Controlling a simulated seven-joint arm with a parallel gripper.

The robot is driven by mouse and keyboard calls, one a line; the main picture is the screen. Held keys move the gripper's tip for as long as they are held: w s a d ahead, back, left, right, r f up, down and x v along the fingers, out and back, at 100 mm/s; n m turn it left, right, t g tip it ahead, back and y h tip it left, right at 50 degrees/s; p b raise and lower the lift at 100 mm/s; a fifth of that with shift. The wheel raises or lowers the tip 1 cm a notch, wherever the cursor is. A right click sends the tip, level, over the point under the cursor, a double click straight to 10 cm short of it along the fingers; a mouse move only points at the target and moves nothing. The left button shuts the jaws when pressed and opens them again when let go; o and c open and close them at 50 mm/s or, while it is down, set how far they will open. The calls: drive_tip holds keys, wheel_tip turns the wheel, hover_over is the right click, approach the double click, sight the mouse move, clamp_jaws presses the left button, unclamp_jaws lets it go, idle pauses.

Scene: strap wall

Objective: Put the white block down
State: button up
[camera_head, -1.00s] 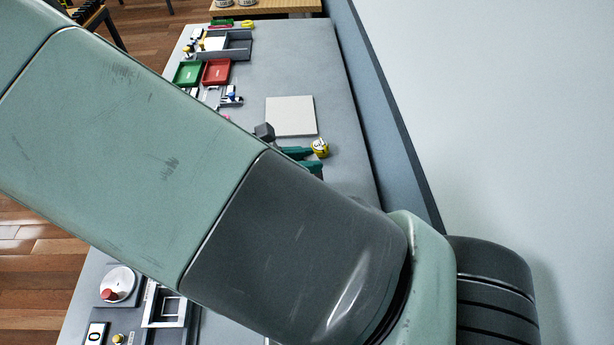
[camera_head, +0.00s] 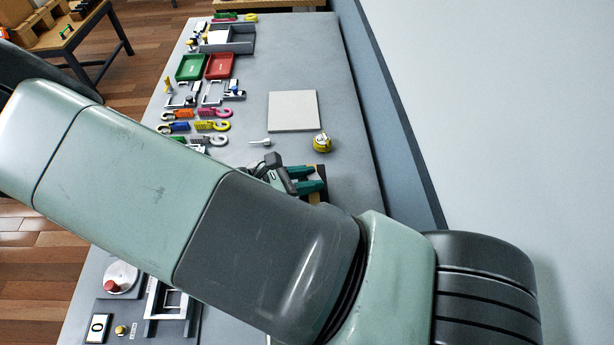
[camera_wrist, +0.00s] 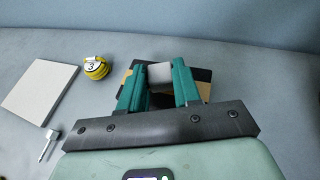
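My gripper (camera_wrist: 160,82) has two green fingers, which in the wrist view close on a pale grey-white block (camera_wrist: 160,73) between their tips. Its lower part is hidden behind the fingers and the dark crossbar. Beyond and around the fingertips lies a tan and black item (camera_wrist: 203,82) on the table; the gap between it and the block cannot be judged. In the head view, my gripper (camera_head: 292,182) shows past my arm, over the right middle of the table, and the block cannot be made out there.
A flat pale square plate (camera_head: 293,110) and a yellow tape measure (camera_head: 322,142) lie near the gripper. A small grey bolt-like piece (camera_head: 262,142) lies left of them. Green (camera_head: 190,67) and red (camera_head: 220,65) trays and several straps are farther left. A blue-grey wall (camera_head: 385,130) bounds the right.

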drive_tip(key=o, duration=0.3)
drive_tip(key=shift+o, duration=0.2)
drive_tip(key=v, duration=1.2)
drive_tip(key=d+r+m+g+y, duration=0.35)
drive_tip(key=d+r+m, duration=0.2)
drive_tip(key=r, duration=0.35)
drive_tip(key=d+r+m+g+y, duration=0.2)
drive_tip(key=d+r+m+y, duration=0.3)
drive_tip(key=r, duration=0.4)
drive_tip(key=s+d+r+m+t+y, duration=0.2)
drive_tip(key=s+d+r+m, duration=0.2)
drive_tip(key=r+m, duration=0.2)
drive_tip(key=s+d+r+m+t+y, duration=0.2)
drive_tip(key=s+d+r+m+t, duration=0.1)
drive_tip(key=r, duration=0.4)
drive_tip(key=s+d+m, duration=0.1)
drive_tip(key=m, duration=0.1)
drive_tip(key=shift+s+d+r+m+t, duration=0.2)
drive_tip(key=shift+d+r+m+t, duration=0.15)
drive_tip(key=shift+r, duration=0.05)
